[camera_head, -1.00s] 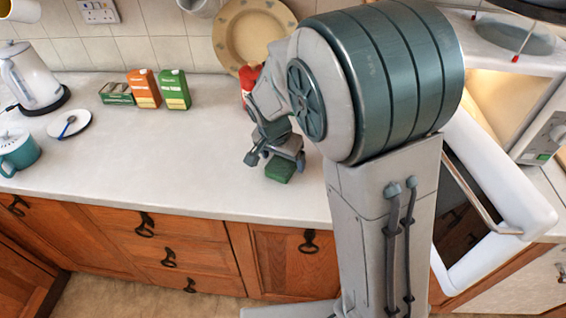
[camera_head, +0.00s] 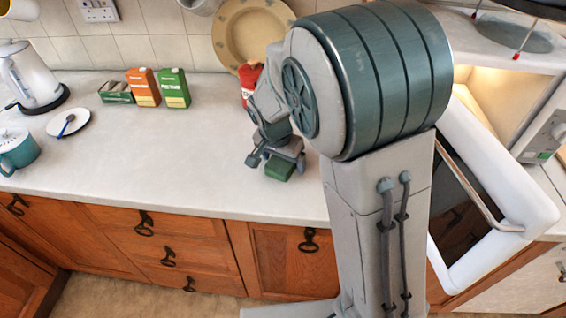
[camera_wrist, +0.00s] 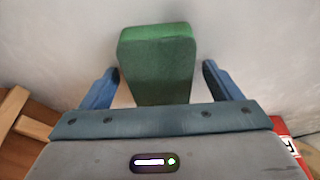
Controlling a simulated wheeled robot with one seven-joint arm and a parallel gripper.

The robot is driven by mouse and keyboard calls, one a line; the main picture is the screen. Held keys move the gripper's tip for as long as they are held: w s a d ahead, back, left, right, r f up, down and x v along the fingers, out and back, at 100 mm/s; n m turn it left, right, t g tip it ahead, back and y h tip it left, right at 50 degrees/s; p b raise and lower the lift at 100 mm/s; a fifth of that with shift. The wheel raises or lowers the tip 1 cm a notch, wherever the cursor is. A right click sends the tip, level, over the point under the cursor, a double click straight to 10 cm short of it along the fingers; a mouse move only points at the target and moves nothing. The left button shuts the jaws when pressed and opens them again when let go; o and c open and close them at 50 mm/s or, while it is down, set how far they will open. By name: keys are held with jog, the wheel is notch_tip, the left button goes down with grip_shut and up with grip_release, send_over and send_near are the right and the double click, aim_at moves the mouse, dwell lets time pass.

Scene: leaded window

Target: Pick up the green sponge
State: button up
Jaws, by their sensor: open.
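The green sponge (camera_head: 279,170) lies on the pale worktop near its front edge, partly hidden under my gripper in the head view. In the wrist view the green sponge (camera_wrist: 157,65) is a green block between the two blue fingers. My gripper (camera_wrist: 160,84) is open, with one finger on each side of the sponge and a gap visible on both sides. In the head view my gripper (camera_head: 277,160) is right above the sponge, pointing down.
A red container (camera_head: 249,80) stands behind my gripper, and a patterned plate (camera_head: 252,28) leans on the wall. An orange carton (camera_head: 143,88) and a green carton (camera_head: 174,89) stand further left. An open white door (camera_head: 520,190) is at the right. The worktop between is clear.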

jog(key=c, duration=1.1)
jog(key=shift+c, duration=0.2)
